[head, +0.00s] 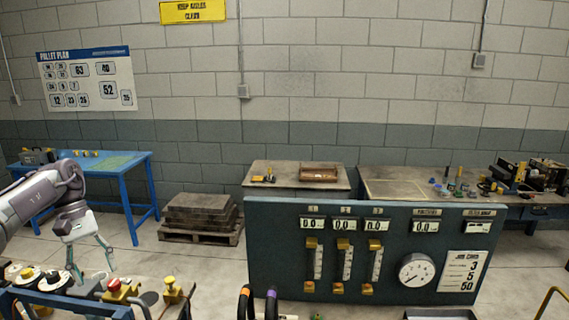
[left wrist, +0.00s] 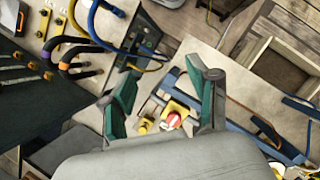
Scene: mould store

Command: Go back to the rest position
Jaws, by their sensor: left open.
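My left gripper (head: 90,268) hangs at the left of the head view, fingers pointing down, above and behind the near bench with knobs. In the left wrist view my left gripper (left wrist: 163,66) has its two green-faced fingers spread wide with nothing held between them. Below the fingers in that view are a red button (left wrist: 172,120) on a yellow base and a small yellow knob (left wrist: 145,126). My right gripper is in neither view.
A dark control console (head: 270,240) with gauges stands centre right. A blue table (head: 110,163) is at the back left, beside stacked slabs on a pallet (head: 200,237). Dark hoses (left wrist: 98,20) show in the wrist view. Open floor (head: 215,275) lies left of the console.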

